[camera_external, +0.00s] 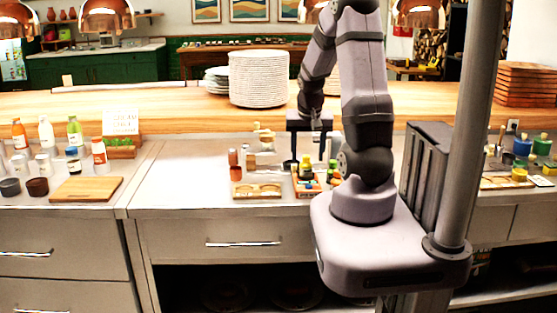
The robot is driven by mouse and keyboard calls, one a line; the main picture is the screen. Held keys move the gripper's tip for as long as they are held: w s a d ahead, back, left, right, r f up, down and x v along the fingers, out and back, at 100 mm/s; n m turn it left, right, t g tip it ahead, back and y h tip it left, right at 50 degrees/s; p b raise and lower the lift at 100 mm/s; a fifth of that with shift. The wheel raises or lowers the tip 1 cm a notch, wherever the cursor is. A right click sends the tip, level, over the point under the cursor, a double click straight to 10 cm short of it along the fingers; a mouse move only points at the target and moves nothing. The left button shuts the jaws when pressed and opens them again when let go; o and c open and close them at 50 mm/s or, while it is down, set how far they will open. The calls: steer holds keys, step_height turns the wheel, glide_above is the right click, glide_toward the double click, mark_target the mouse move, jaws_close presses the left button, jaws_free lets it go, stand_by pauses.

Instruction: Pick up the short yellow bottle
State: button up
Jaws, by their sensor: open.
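My gripper (309,158) points down over the middle of the counter, its two dark fingers spread apart with a gap between them. Below it stands a cluster of small bottles (306,167) with yellow, green and dark parts, in or on a colourful low holder (303,190). The bottles are too small to tell which one is the short yellow bottle, and my arm hides part of the group. I cannot tell whether the fingers touch any bottle. Another yellow item (549,169) stands at the far right of the counter.
A wooden tray with round recesses (243,192) and brown-orange bottles (233,163) stand left of the cluster. A plate stack (258,80) is on the ledge behind. A cutting board (87,189) and bottles (46,133) are at left.

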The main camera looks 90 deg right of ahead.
mark_target(306, 161)
steer(key=shift+p+x, duration=0.5)
steer(key=shift+x, duration=2)
steer(key=shift+w+d, duration=0.1)
steer(key=shift+w, duration=0.05)
steer(key=c, duration=1)
steer(key=shift+r, duration=0.1)
step_height(306, 161, up, 10)
steer(key=shift+f+b, duration=0.1)
steer(key=shift+b, duration=0.3)
steer(key=w+a+f+n+t, duration=0.1)
steer(key=w+a+n, duration=0.1)
steer(key=w, duration=0.7)
steer(key=w+a+n, duration=0.2)
steer(key=w, duration=0.7)
steer(key=shift+w+f+t+b, duration=0.3)
steer(key=shift+f+t+b, duration=0.05)
steer(key=shift+t+b, duration=0.1)
